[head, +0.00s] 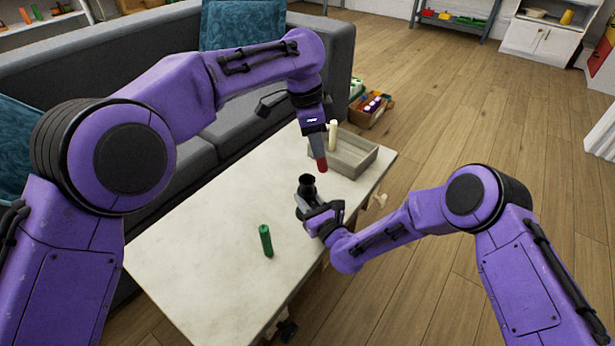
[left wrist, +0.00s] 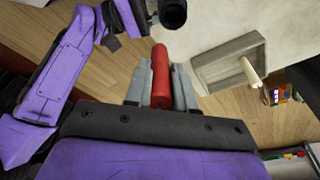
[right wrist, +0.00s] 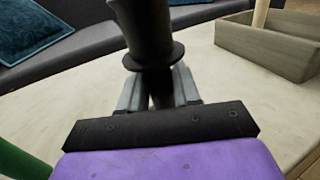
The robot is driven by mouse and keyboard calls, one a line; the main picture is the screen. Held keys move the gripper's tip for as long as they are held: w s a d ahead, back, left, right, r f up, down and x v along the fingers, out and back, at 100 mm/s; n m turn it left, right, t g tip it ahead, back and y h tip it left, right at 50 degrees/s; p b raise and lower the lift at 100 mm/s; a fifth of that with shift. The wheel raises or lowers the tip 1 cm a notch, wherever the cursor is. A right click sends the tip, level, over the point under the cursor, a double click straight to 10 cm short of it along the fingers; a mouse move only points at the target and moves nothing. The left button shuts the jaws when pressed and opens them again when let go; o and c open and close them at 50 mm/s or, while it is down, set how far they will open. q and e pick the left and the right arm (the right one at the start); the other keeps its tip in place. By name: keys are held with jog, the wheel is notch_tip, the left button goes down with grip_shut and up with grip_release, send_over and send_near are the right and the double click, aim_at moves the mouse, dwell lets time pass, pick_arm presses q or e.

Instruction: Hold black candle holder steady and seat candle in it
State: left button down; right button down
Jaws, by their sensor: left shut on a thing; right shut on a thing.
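The black candle holder (head: 307,184) stands upright on the table. My right gripper (head: 312,212) is shut on it from the right, and the right wrist view shows the fingers around the holder's stem (right wrist: 150,55), below its flange. My left gripper (head: 316,136) is shut on a red candle (head: 322,165), held above the table, a little above and to the right of the holder's open top. The left wrist view shows the candle (left wrist: 160,75) between the fingers, pointing toward the holder's dark cup (left wrist: 173,13). The candle and the holder are apart.
A grey wooden tray (head: 357,155) with a cream candle (head: 333,136) sits at the table's far right. A grey sofa (head: 120,75) runs behind the table.

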pick_arm(q)
jog(key=shift+w+d+r+y, duration=0.15)
jog(key=shift+w+d+y, duration=0.05)
jog(key=shift+d+y, duration=0.1)
jog(key=a+f, duration=0.1)
jog(key=f, duration=0.1)
jog(key=a+f+n+y, duration=0.1)
jog(key=f, duration=0.2)
jog(key=a+f+n, duration=0.1)
jog(key=f, duration=0.1)
jog(key=shift+w+f+y, duration=0.25)
jog(key=shift+y, duration=0.05)
jog(key=c, duration=0.9)
grip_release()
jog(key=shift+c, duration=0.2)
jog(key=shift+r, duration=0.15)
notch_tip(320, 180, up, 12)
